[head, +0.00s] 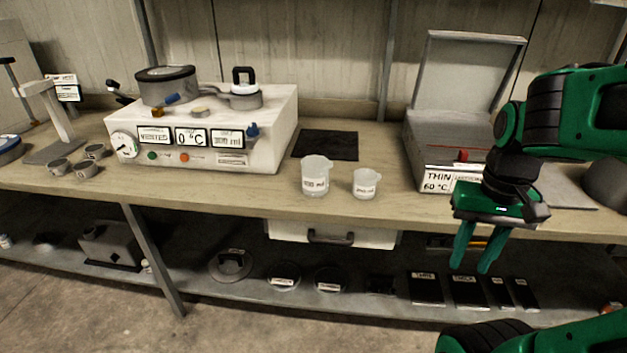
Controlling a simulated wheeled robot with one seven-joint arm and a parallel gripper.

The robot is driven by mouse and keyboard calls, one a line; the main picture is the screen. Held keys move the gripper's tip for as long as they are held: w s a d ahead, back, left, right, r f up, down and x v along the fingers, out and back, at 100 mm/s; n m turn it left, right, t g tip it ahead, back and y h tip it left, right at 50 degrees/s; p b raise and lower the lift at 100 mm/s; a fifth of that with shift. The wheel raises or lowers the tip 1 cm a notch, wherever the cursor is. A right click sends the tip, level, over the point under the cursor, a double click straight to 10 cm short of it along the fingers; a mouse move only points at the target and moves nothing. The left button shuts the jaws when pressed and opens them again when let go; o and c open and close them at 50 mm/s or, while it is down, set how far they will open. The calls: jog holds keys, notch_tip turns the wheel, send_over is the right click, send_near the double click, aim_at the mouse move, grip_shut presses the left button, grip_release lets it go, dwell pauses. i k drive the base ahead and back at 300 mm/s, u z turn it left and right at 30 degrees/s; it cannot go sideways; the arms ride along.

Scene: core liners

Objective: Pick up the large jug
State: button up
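The large jug (316,176) is a translucent white beaker with a black-on-white label. It stands upright near the front edge of the bench, left of a smaller, similar jug (366,184). The two jugs are apart. My gripper (473,270) is at the right, in front of the bench and lower than the jugs. Its two green fingers point down and are spread apart with nothing between them.
The wooden bench (240,196) has free room around the jugs. A black mat (328,145) lies behind them. A white heating unit (205,150) stands left, and an open-lidded box (448,140) right. A drawer (333,236) and a lower shelf with several items are below.

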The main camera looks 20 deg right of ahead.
aim_at(315, 176)
jog(key=u, duration=2.3)
jog(key=k, duration=0.7)
jog(key=z, duration=2)
